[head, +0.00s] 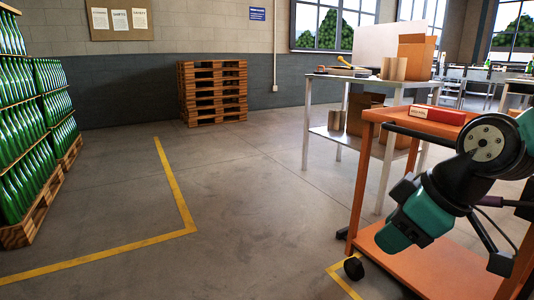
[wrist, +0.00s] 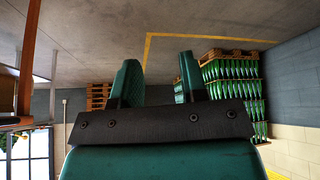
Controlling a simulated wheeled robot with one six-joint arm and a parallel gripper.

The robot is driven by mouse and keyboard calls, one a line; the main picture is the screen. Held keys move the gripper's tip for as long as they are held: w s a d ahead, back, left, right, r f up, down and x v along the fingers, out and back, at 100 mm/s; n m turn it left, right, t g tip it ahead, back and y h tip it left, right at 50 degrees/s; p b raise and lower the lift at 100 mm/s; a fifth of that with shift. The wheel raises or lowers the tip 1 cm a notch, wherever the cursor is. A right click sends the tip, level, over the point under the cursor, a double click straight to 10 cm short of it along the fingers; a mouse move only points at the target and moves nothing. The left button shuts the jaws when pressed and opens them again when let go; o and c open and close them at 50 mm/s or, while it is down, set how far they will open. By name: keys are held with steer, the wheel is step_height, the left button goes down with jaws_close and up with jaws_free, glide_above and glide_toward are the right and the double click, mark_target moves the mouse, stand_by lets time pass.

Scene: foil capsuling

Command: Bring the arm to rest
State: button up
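My gripper (wrist: 160,76) shows in the wrist view with its two teal fingers apart and only floor and background between them. It is open and empty. In the head view my arm (head: 490,143) is bent at the right side, in front of the orange cart (head: 440,127). Its teal end part points down and to the left, over the cart's lower shelf. The fingertips are not clear in the head view.
A red box (head: 437,115) lies on the cart's top. A metal table (head: 345,76) with cardboard boxes stands behind it. Stacked green bottles (head: 25,130) stand at the left and wooden pallets (head: 213,92) at the back. The middle floor is clear.

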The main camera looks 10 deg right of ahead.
steer(key=s+a+m+g, duration=0.1)
steer(key=s+a+g, duration=0.3)
steer(key=s+a, duration=0.6)
step_height(320, 180, up, 36)
steer(key=s+d+p, duration=0.1)
steer(key=p, duration=3.5)
steer(key=shift+d+g+y+p, duration=0.15)
steer(key=shift+g+y+p, duration=0.15)
steer(key=shift+p, duration=0.05)
steer(key=shift+s, duration=0.1)
